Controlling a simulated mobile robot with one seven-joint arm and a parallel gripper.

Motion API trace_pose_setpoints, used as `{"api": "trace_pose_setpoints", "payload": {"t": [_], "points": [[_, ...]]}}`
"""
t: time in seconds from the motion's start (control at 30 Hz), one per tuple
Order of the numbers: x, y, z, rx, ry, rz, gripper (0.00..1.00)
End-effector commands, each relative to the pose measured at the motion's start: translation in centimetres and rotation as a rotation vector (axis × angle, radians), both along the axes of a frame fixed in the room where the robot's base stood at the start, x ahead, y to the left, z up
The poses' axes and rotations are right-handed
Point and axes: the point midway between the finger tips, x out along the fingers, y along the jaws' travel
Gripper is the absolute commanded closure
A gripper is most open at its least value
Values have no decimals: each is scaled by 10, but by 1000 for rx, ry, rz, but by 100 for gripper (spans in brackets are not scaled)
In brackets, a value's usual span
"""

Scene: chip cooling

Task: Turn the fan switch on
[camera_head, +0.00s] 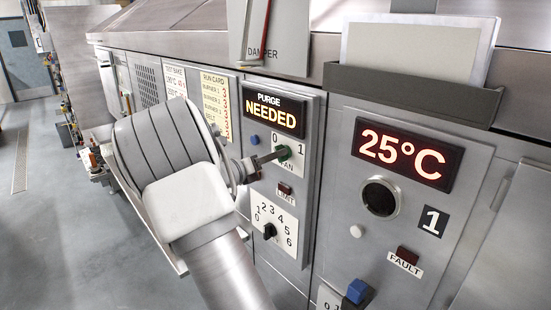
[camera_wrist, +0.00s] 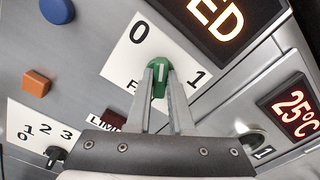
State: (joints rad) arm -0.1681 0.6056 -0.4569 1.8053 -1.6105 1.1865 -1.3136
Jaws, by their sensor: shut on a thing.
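The fan switch is a green knob (camera_head: 284,152) on a white plate marked 0 and 1, below the "PURGE NEEDED" display. In the wrist view the green knob (camera_wrist: 158,68) sits between my two fingertips. My gripper (camera_head: 276,156) reaches it from the left and is shut on it; the fingers (camera_wrist: 160,84) touch its sides. A pale mark on the knob points up in the wrist view, between the 0 at upper left and the 1 at right. The exact setting is hard to tell. The fingers cover part of the "FAN" label.
A "PURGE NEEDED" display (camera_head: 274,108) is lit above. A blue button (camera_head: 254,140), a limit lamp (camera_head: 285,188) and a numbered dial (camera_head: 270,231) sit close by. The right panel has a 25°C display (camera_head: 403,148). A document holder (camera_head: 410,88) juts out above it.

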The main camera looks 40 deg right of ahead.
Motion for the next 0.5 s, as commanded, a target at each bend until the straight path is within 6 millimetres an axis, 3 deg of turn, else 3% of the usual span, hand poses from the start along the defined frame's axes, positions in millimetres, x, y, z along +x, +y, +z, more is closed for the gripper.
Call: {"api": "trace_pose_setpoints", "payload": {"t": [0.5], "points": [[-1,0,-4,35,-468,1,100]]}}
